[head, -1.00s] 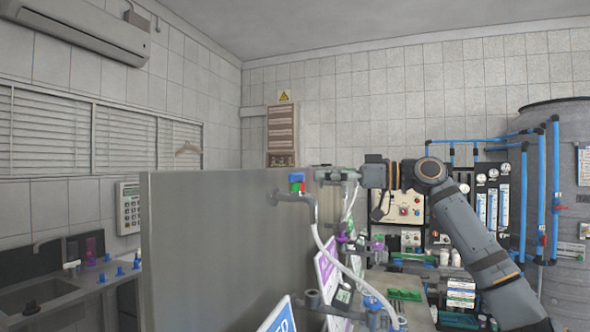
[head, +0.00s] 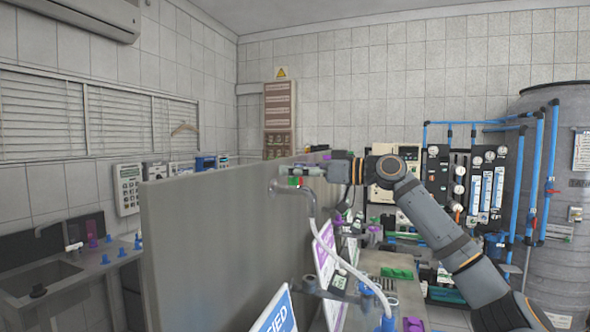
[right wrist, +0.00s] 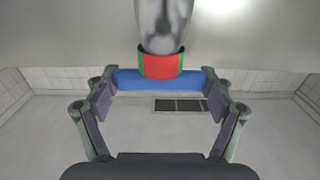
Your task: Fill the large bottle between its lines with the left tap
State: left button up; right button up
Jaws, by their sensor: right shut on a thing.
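My right gripper (head: 303,171) reaches in from the right at the top of a metal tap (head: 309,200). In the right wrist view, its fingers (right wrist: 160,82) are shut on the two ends of the tap's blue handle (right wrist: 160,80). The handle lies crosswise below a red and green band (right wrist: 161,65) on the grey metal tap body (right wrist: 163,20). The band also shows in the head view (head: 294,182). My left gripper is not in view.
A tall grey panel (head: 210,230) stands left of the tap. Signs (head: 275,315) and a bench with green and purple items (head: 397,273) are below. A sink (head: 40,282) is at the left; blue pipes and a grey tank (head: 560,240) stand at the right.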

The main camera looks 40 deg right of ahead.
jog(key=shift+c, duration=0.7)
jog(key=shift+f+m+t+h+b, duration=0.3)
jog(key=shift+m+t+h+b, duration=0.3)
jog(key=shift+h+b, duration=0.5)
jog(key=shift+r+m+h, duration=0.1)
jog(key=shift+m+h, duration=0.4)
jog(key=shift+h, duration=0.2)
jog(key=shift+r+m+t+h+b, duration=0.2)
jog(key=shift+m+t+h+b, duration=0.1)
jog(key=shift+m+h, duration=0.75)
jog(key=o, duration=1)
jog(key=shift+o, duration=0.2)
